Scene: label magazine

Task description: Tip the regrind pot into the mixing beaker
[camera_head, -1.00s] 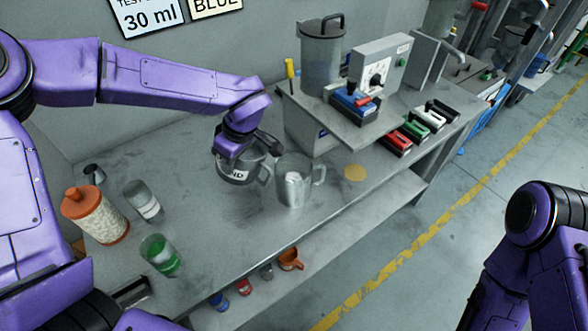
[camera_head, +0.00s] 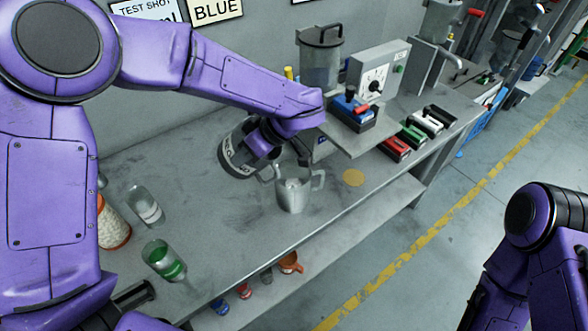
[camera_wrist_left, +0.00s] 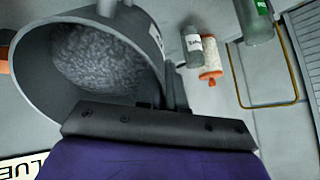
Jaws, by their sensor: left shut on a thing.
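The regrind pot (camera_head: 234,152) is a dark grey metal pot with a white label, held up off the bench and tilted. In the left wrist view I look into the pot (camera_wrist_left: 45,50) and see grey granules (camera_wrist_left: 100,65) inside. My left gripper (camera_head: 262,150) is shut on the pot, at its handle side. The mixing beaker (camera_head: 290,195) is a clear jug with a handle, upright on the bench just below and right of the pot. The pot's mouth is partly hidden by my gripper in the head view. My right arm shows at the lower right, but its gripper is out of view.
A lidded hopper (camera_head: 320,60) and a dial box (camera_head: 378,72) stand on the raised shelf behind. Red, green and white blocks (camera_head: 412,133) line the bench's right. An orange cup (camera_head: 290,262) sits below.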

